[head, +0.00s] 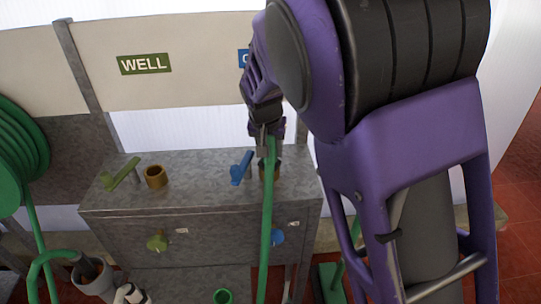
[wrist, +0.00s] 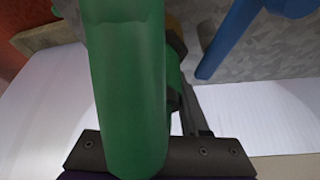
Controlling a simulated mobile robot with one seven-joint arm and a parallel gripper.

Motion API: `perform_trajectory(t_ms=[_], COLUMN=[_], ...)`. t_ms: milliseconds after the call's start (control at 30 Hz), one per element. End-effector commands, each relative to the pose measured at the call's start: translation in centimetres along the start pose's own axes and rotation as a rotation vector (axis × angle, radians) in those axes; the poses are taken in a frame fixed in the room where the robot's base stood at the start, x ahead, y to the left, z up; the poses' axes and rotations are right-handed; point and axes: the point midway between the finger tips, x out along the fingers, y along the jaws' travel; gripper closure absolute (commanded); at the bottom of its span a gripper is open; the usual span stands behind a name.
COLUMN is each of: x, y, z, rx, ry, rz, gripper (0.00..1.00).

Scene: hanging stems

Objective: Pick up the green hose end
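The green hose (head: 267,220) rises from the bottom of the head view to my gripper (head: 264,138), above the right part of the grey metal box. My gripper appears shut around the hose's upper end, which my fingers partly hide. In the wrist view the thick green hose (wrist: 125,90) fills the left middle and covers most of the fingers; one dark finger (wrist: 192,110) shows to its right. Behind the hose, a brass fitting (head: 275,172) on the box is partly hidden. I cannot tell whether the hose end touches it.
The box (head: 205,180) carries a blue lever (head: 241,168), a green lever (head: 121,174) and a brass socket (head: 155,177). A "WELL" sign (head: 144,64) hangs behind. A coiled green hose (head: 20,145) is at left. A grey pot (head: 93,280) stands low at left.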

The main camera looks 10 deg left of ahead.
Motion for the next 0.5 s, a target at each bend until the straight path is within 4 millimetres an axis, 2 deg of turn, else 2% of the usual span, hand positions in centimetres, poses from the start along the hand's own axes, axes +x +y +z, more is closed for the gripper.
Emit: perform_trajectory(t_ms=[33,200,233,500], x=[-0.01,-0.02,-0.03,-0.14], y=[-0.01,-0.01,-0.01,-0.03], z=[0.01,0.02,0.02,-0.05], rx=[0.0,0.0,0.0,0.0], ry=[0.0,0.0,0.0,0.001], rz=[0.0,0.0,0.0,-0.001], gripper=[0.67,0.97,1.0,1.0])
